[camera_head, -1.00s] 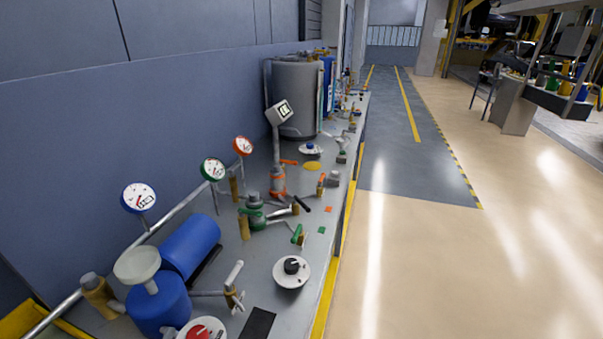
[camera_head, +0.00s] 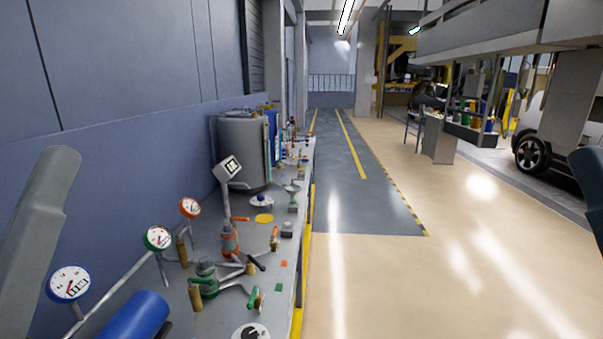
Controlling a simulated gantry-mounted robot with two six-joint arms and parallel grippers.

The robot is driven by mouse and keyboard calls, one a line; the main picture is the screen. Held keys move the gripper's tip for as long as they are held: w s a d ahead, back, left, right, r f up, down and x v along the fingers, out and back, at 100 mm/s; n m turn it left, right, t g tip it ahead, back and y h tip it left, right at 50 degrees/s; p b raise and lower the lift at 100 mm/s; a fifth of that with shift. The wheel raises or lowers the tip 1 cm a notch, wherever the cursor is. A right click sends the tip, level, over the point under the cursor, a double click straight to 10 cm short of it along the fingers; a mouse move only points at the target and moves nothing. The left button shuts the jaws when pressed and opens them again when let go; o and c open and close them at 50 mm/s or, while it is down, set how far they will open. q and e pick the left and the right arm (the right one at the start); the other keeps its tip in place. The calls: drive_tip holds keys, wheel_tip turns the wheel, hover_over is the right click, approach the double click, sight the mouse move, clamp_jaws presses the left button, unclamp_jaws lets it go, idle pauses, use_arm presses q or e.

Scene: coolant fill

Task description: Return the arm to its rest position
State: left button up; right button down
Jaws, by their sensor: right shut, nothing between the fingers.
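A dark part of my right arm and gripper (camera_head: 590,190) shows at the right edge of the head view, cut off by the frame. The right gripper is shut with nothing in it, held up over the open floor and well away from the bench. A grey link of my left arm (camera_head: 42,225) stands tilted at the left edge, in front of the blue-grey wall. My left gripper is not in view.
The workbench (camera_head: 262,300) runs along the left wall with dial gauges (camera_head: 159,237), valves and a large grey tank (camera_head: 243,150). A blue cylinder (camera_head: 135,318) lies at the near left. The floor (camera_head: 390,285) to the right is clear. A vehicle (camera_head: 560,135) stands far right.

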wheel_tip(320, 180, up, 34)
drive_tip(key=p, duration=3.1)
drive_tip(key=shift+w, duration=0.1)
